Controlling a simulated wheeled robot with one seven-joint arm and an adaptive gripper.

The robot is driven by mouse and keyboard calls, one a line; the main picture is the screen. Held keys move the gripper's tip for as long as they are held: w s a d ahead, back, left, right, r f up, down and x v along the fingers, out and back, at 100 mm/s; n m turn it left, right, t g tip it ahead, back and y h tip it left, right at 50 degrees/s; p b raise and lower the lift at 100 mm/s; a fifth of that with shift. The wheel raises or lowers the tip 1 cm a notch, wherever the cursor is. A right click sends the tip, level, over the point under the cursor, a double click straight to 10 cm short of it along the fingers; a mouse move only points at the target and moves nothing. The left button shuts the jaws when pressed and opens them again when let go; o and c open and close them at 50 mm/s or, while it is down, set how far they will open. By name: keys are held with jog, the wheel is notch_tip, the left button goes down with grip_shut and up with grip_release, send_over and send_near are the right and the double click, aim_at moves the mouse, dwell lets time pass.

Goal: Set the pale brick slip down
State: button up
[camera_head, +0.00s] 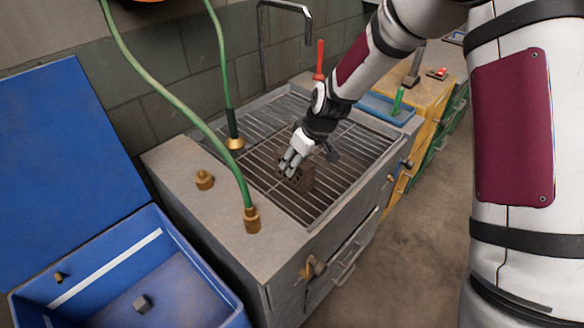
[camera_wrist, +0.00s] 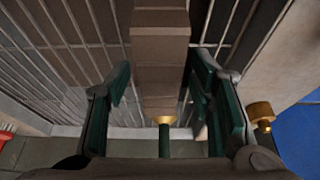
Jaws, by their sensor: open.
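My gripper (camera_head: 290,163) is low over the metal grate of the grey sink unit. A brown brick-like piece (camera_head: 302,180) is at its fingers and appears to rest on the grate. In the wrist view, my gripper (camera_wrist: 160,66) is open, with dark green fingers on either side of the brick piece (camera_wrist: 160,50). Gaps show between the fingers and its sides. It looks tan-brown and stepped in bands. I cannot tell whether this is one pale slip or a slip on or beside another brick. Its underside is hidden.
Green hoses with brass ends (camera_head: 251,218) rise over the unit's left side. A brass fitting (camera_head: 204,179) stands on its ledge. An open blue box (camera_head: 205,285) holds a small grey block (camera_head: 141,303). A yellow cabinet (camera_head: 428,92) stands behind. Bare grate (camera_head: 262,128) lies around the gripper.

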jog(key=shift+v, duration=3.15)
jog(key=s+d+r+m+t+h, duration=0.1)
jog(key=s+d+r+m, duration=0.1)
jog(key=s+d+r, duration=0.4)
jog(key=s+d+r+m+h, duration=0.2)
jog(key=s+d+r, duration=0.1)
jog(key=s+r, duration=0.6)
jog(key=s+d+r+m, duration=0.2)
jog(key=s, duration=0.6)
jog(key=s+d+r+m, duration=0.3)
jog(key=s, duration=0.5)
jog(key=shift+t, duration=0.4)
jog(key=shift+d+r, duration=0.1)
jog(key=shift+r, duration=0.05)
